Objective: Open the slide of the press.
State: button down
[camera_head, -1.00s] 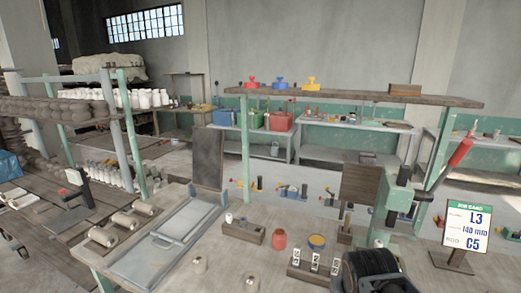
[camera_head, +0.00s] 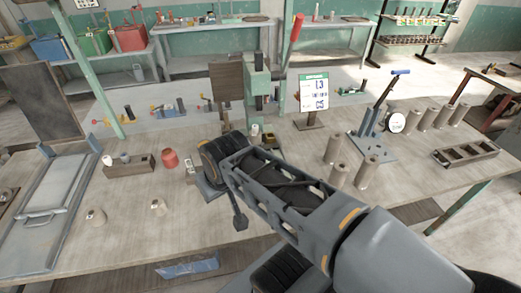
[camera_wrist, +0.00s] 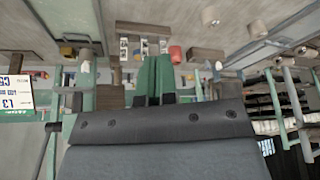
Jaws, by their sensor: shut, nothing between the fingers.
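A flat grey-blue frame (camera_head: 14,240) with a plate and a pull handle lies at the bench's left. My gripper (camera_wrist: 155,78) shows in the wrist view as two green fingers close together, shut and empty, apart from things around it. In the head view I cannot clearly make out its fingers.
A job card (camera_head: 314,93) stands right of the press. A blue-handled lever tool (camera_head: 372,125) and several clay cylinders stand farther right. A wooden block (camera_head: 130,166) and a red jar (camera_head: 170,158) stand left of my arm.

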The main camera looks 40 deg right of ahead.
aim_at(269, 142)
jog(key=u, duration=2.35)
jog(key=k, duration=0.85)
jog(key=z, duration=1.75)
